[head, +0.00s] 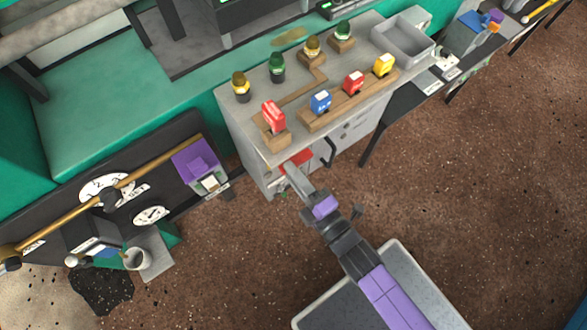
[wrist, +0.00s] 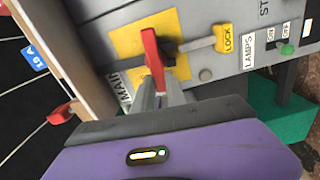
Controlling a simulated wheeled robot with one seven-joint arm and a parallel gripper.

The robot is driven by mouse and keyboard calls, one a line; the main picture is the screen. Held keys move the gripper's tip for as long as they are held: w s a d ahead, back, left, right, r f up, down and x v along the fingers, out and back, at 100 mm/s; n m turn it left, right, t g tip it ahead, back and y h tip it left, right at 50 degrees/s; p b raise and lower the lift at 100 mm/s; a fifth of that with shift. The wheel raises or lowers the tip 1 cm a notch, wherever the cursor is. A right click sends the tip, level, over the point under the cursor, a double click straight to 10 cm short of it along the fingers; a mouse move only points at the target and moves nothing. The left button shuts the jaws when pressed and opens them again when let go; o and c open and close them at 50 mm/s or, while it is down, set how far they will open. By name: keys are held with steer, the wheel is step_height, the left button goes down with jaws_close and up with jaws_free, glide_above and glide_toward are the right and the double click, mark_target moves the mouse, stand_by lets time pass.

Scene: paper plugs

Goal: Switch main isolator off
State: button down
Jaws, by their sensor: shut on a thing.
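The main isolator's red handle (wrist: 151,55) stands out from a yellow plate (wrist: 128,42) on the grey cabinet front in the wrist view. A label (wrist: 122,92) reading "MAIN" is beside the plate, partly hidden by my gripper. My gripper (wrist: 157,92) is shut on the red handle, its fingers on either side of the handle's lower part. In the head view my gripper (head: 291,174) reaches the cabinet's front at its left end, where some red of the handle (head: 300,158) shows. Which switch position the handle marks cannot be read.
A grey bar with a yellow LOCK tag (wrist: 224,38) lies close right of the handle. A LAMPS label (wrist: 249,52) and a green button (wrist: 286,48) are farther right. Colored blocks, such as the blue one (head: 321,102), stand on the cabinet top (head: 245,118). Open floor lies to the right.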

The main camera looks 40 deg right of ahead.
steer(key=shift+f+n, duration=0.2)
steer(key=shift+n, duration=0.4)
steer(key=c, duration=1.4)
jaws_free()
steer(key=shift+o, duration=0.2)
steer(key=s, duration=0.7)
steer(key=shift+s, duration=0.4)
